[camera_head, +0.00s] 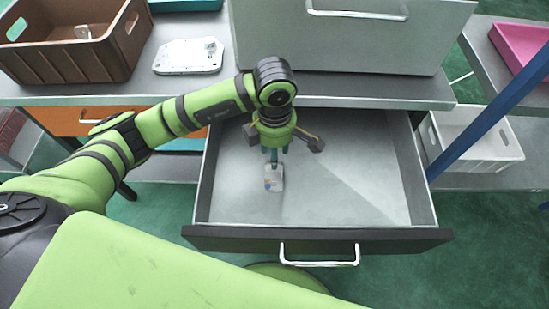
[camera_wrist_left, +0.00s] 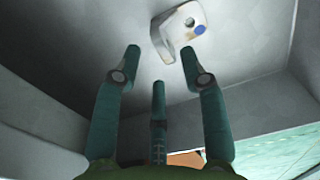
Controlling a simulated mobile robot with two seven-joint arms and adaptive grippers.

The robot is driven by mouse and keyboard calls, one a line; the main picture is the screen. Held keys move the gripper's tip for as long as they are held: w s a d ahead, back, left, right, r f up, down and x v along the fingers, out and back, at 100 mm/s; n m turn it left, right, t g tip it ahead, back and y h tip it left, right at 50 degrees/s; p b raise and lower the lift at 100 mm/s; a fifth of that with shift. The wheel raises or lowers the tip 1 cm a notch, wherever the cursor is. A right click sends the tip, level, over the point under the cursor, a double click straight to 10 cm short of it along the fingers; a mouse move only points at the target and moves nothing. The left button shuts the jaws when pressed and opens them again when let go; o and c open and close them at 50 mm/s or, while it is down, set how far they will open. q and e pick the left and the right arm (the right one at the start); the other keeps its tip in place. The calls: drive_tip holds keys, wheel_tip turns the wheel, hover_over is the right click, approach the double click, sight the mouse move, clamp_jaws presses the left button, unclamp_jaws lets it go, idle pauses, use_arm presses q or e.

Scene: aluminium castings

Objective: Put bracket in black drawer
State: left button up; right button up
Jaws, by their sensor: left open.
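The black-fronted drawer (camera_head: 400,240) is pulled open below the worktop, with a pale grey interior. A small light-grey bracket (camera_head: 273,184) with a blue spot is inside the drawer outline, left of its middle. It also shows beyond the fingertips in the left wrist view (camera_wrist_left: 178,34) and seems to lie on the drawer floor. My left gripper (camera_head: 274,158) points down into the drawer just behind the bracket. Its three fingers (camera_wrist_left: 160,62) are spread, with nothing between them. My right gripper is out of view.
A brown crate (camera_head: 60,62) and a white flat casting (camera_head: 188,56) sit on the worktop (camera_head: 215,82) at left. A grey cabinet (camera_head: 350,45) stands above the drawer. A white bin (camera_head: 480,150) and a blue post (camera_head: 490,120) are at right.

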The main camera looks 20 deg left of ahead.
use_arm(q)
wheel_tip(320, 180, up, 7)
drive_tip(key=shift+f, duration=0.2)
